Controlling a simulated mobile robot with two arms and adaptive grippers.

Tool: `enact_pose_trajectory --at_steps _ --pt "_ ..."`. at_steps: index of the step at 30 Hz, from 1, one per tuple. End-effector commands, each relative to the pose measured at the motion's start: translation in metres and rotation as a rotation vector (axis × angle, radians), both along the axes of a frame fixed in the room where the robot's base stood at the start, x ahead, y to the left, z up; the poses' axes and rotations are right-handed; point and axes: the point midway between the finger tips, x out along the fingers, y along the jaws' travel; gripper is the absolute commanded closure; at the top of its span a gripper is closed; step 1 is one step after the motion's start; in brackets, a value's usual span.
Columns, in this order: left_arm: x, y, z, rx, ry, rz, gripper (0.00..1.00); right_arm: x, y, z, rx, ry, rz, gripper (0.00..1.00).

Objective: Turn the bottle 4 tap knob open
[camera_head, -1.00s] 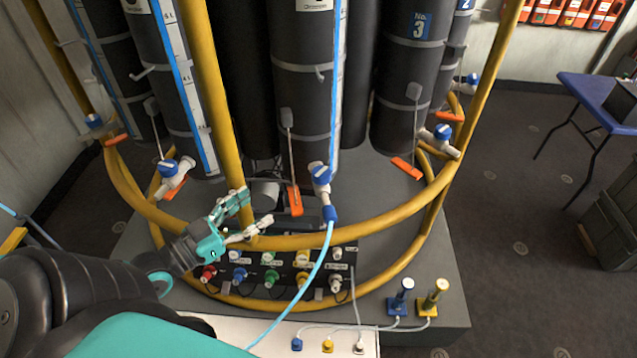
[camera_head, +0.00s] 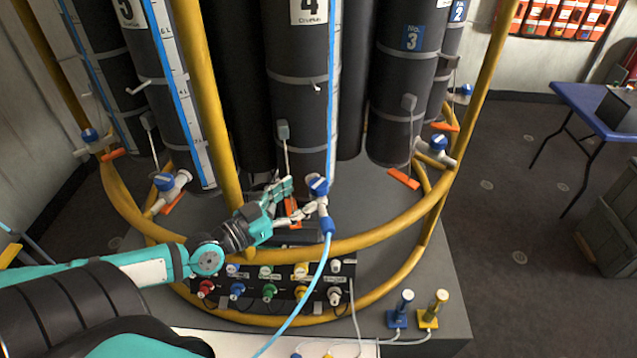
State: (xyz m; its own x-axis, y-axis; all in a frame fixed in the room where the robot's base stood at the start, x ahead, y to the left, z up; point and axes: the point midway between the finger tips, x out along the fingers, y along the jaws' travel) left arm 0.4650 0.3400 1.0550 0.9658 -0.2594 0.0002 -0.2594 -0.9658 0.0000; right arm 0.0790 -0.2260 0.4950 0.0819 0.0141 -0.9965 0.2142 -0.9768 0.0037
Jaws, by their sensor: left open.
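Bottle 4 (camera_head: 298,100) is the dark upright cylinder in the middle, with a white label marked 4. Its tap has a blue knob (camera_head: 318,186) at the bottle's lower front, with a light blue hose running down from it. My left gripper (camera_head: 302,198) reaches in from the left over the yellow rail. It is open, its fingers just left of the tap, the lower finger close to the white tap body. I cannot tell whether it touches. An orange lever (camera_head: 292,208) behind the fingers is partly hidden. My right gripper is not in view.
A curved yellow rail (camera_head: 380,235) and a yellow post (camera_head: 208,90) stand in front of the bottles. A panel of coloured connectors (camera_head: 270,288) sits below the rail. Bottle 3 (camera_head: 405,85) stands to the right. Blue and yellow plungers (camera_head: 401,310) stand at the front right.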

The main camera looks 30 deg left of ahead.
Motion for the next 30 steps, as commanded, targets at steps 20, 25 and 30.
enact_pose_trajectory --at_steps 20,25,30 --pt "0.065 -0.018 0.001 0.000 0.000 -0.002 0.35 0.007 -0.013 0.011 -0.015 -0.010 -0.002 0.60" --pt "0.064 -0.018 0.000 0.000 0.001 -0.002 0.35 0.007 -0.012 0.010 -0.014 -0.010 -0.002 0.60" --pt "0.064 -0.018 0.000 0.000 0.000 -0.002 0.51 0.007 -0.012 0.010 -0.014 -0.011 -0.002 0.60"
